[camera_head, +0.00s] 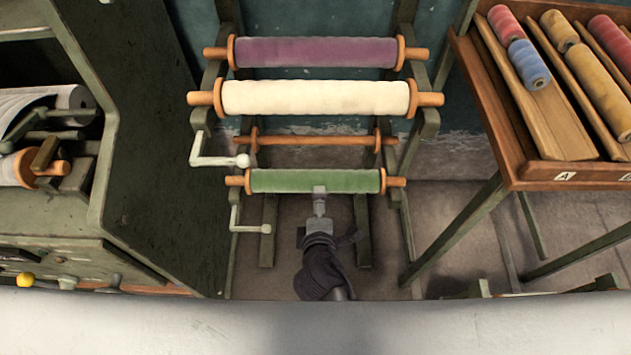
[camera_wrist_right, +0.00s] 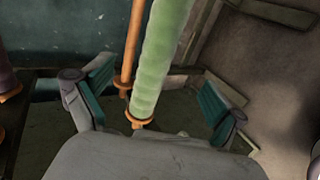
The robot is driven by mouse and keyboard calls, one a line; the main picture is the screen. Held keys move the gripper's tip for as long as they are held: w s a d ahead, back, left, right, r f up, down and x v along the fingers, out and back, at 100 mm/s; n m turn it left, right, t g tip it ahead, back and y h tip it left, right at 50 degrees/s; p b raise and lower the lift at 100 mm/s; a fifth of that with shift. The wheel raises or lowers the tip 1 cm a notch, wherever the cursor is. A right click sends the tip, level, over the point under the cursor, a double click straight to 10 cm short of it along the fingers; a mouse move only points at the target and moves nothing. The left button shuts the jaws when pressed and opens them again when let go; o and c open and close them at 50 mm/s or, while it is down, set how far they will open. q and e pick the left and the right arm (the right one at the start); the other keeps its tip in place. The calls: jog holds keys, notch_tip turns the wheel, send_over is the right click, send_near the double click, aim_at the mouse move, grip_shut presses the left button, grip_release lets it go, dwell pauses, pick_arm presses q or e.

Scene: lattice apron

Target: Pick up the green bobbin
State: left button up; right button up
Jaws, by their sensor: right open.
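The green bobbin (camera_head: 275,181) lies level on the lowest front bar of the rack, with an orange flange at each end. My right gripper (camera_head: 319,192) is at the middle of its near side, overlapping its lower edge in the head view. In the right wrist view the green bobbin (camera_wrist_right: 160,55) runs between the two spread, teal-padded fingers of the right gripper (camera_wrist_right: 155,102). A gap shows on each side, so the jaws are open and not closed on it. My left gripper is in neither view.
Cream (camera_head: 315,98) and purple (camera_head: 315,52) bobbins sit above on the rack (camera_head: 421,150). An empty orange spindle (camera_head: 315,140) lies behind. White cranks (camera_head: 215,155) stick out at left. A wooden tray table (camera_head: 560,172) with thread rolls stands right, a green machine (camera_head: 150,130) left.

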aim_at(321, 185)
jog(key=x, duration=0.6)
jog(key=b+x, duration=0.1)
jog(key=x, duration=0.4)
jog(key=shift+w+d+f, duration=0.2)
jog(key=shift+w+f, duration=0.05)
jog(key=shift+w, duration=0.1)
jog(key=shift+r, duration=0.1)
jog(key=c, duration=1.7)
jog(key=shift+o, duration=0.2)
jog(key=shift+r, duration=0.1)
